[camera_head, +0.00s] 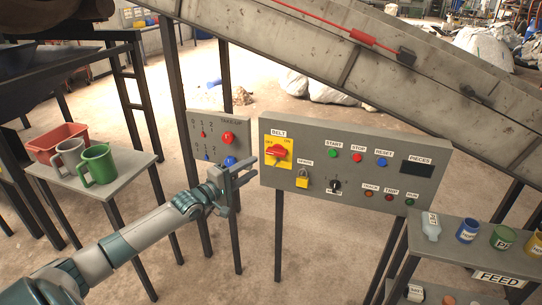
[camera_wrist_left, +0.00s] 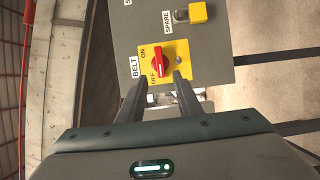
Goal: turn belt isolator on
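The belt isolator is a red rotary handle (camera_head: 277,152) on a yellow plate under the BELT label, at the left end of the larger grey panel (camera_head: 345,140). In the left wrist view the red handle (camera_wrist_left: 159,62) lies just beyond the fingertips, beside the ON and OFF marks. I cannot tell for sure which mark it points to. My left gripper (camera_head: 250,170) is open and empty, just left of the yellow plate and apart from the handle. In the wrist view its two fingers (camera_wrist_left: 160,82) stand apart, with a clear gap. My right gripper is not in view.
A yellow padlock (camera_head: 302,179) hangs at SPARE, below right of the isolator. A smaller panel (camera_head: 205,130) with red and blue knobs stands behind my left gripper. A table (camera_head: 125,185) with cups is left; a FEED shelf (camera_head: 425,243) is right. The conveyor (camera_head: 330,50) slopes above.

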